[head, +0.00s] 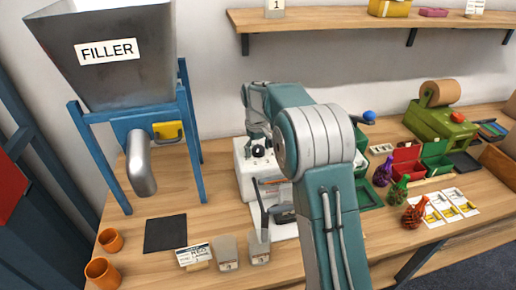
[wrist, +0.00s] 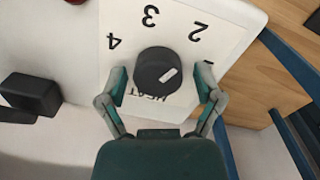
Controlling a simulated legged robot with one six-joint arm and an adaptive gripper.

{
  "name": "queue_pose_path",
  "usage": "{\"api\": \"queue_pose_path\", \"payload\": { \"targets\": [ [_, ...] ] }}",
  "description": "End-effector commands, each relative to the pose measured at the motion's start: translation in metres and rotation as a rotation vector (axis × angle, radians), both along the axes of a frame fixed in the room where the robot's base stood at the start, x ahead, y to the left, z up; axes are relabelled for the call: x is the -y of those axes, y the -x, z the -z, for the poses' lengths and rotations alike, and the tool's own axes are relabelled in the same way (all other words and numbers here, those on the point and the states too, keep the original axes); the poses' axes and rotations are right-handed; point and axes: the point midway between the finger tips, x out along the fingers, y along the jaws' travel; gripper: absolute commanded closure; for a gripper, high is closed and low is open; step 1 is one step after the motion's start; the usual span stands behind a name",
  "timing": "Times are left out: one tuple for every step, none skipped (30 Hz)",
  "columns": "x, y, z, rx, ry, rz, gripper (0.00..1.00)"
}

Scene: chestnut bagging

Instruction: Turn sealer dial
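The white sealer (head: 243,178) stands on the table, partly hidden behind my arm. Its black round dial (wrist: 154,66) sits on a white panel with 2, 3, 4 and HEAT printed upside down in the wrist view. The dial's white pointer mark lies right of its centre, slanting up toward the right. My gripper (wrist: 161,79) is open, with one finger on each side of the dial and a visible gap at both sides. In the head view the dial (head: 258,151) is small, just below my gripper (head: 257,141).
A filler hopper (head: 112,65) on a blue stand (head: 192,120) is at the left. Orange cups (head: 102,272), a dark mat (head: 165,233) and small bags (head: 227,252) lie in front. Red and green boxes (head: 407,160) and tied bags (head: 415,213) are at the right. A shelf (head: 330,18) hangs behind.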

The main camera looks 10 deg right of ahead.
Motion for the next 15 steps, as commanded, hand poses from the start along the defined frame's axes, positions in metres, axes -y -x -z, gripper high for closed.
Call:
{"api": "queue_pose_path", "payload": {
  "targets": [
    [0.0, 0.0, -0.001, 0.002, 0.0, 0.0, 0.07],
    [0.0, 0.0, -0.002, 0.003, 0.0, 0.0, 0.07],
    [0.0, 0.0, -0.002, 0.004, 0.001, 0.001, 0.07],
    [0.0, 0.0, -0.003, 0.004, 0.001, 0.001, 0.07],
    [0.0, 0.0, -0.003, 0.004, 0.001, 0.001, 0.07],
    [0.0, 0.0, -0.003, 0.004, 0.001, 0.001, 0.07],
    [0.0, 0.0, -0.003, 0.004, 0.001, 0.001, 0.07],
    [0.0, 0.0, -0.003, 0.005, 0.0, 0.001, 0.07],
    [0.0, 0.0, -0.004, 0.006, 0.001, 0.001, 0.07],
    [0.001, 0.0, -0.004, 0.006, 0.001, 0.001, 0.07],
    [0.001, 0.0, -0.005, 0.007, 0.001, 0.001, 0.07],
    [0.0, 0.0, -0.007, 0.008, 0.0, 0.001, 0.07],
    [0.0, -0.001, -0.009, 0.008, 0.001, 0.001, 0.07],
    [0.0, -0.001, -0.012, 0.009, 0.001, 0.001, 0.07],
    [0.0, -0.001, -0.018, 0.009, 0.001, 0.001, 0.07]
  ]
}}
